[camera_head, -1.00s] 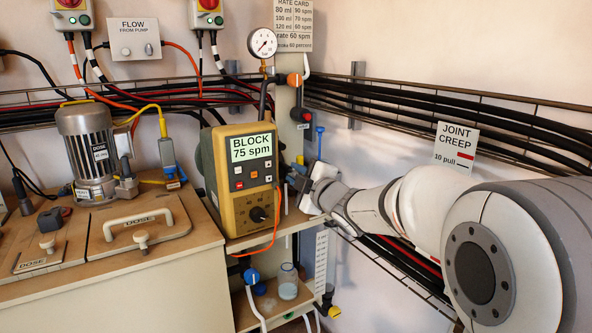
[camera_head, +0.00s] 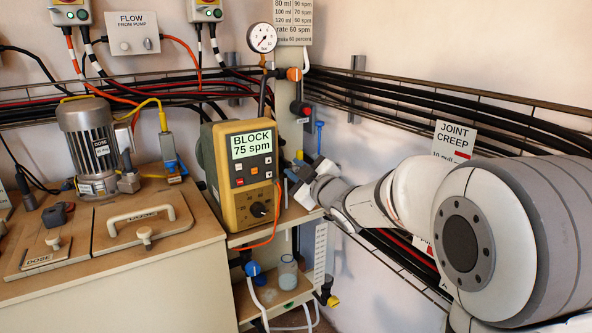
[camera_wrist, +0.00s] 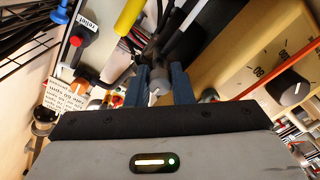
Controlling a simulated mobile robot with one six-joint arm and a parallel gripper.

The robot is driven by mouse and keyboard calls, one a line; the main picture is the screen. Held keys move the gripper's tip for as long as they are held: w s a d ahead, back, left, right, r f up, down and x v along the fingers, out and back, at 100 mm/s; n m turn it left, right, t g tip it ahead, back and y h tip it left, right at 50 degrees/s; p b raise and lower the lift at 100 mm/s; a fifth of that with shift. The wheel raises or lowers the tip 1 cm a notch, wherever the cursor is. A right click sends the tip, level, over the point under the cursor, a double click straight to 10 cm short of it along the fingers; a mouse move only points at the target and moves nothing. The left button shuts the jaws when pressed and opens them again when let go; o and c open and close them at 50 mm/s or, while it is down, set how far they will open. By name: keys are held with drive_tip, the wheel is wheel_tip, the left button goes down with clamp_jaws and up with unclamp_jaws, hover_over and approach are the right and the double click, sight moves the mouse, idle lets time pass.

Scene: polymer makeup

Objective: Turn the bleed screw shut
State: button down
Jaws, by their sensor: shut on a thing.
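My gripper (camera_head: 291,174) is at the right rear side of the yellow dosing pump (camera_head: 246,200), whose display reads "BLOCK 75 spm". In the wrist view my gripper (camera_wrist: 162,82) has its two blue fingers closed around a small pale grey piece, taken as the bleed screw (camera_wrist: 155,92). Only part of the screw shows between the fingers. In the head view the screw is hidden by the pump and gripper. The pump's face and black dial (camera_wrist: 288,88) lie to the right in the wrist view.
A pressure gauge (camera_head: 262,38) and valves stand above the pump. A blue T-handle (camera_head: 319,134) is just above my gripper. Cable trays (camera_head: 440,103) run along the right wall. A beaker (camera_head: 287,273) sits on the lower shelf. An orange cable hangs before the pump.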

drive_tip(key=shift+f, duration=0.1)
drive_tip(key=c, duration=1.3)
unclamp_jaws()
drive_tip(key=p+v, duration=0.1)
drive_tip(key=v, duration=0.7)
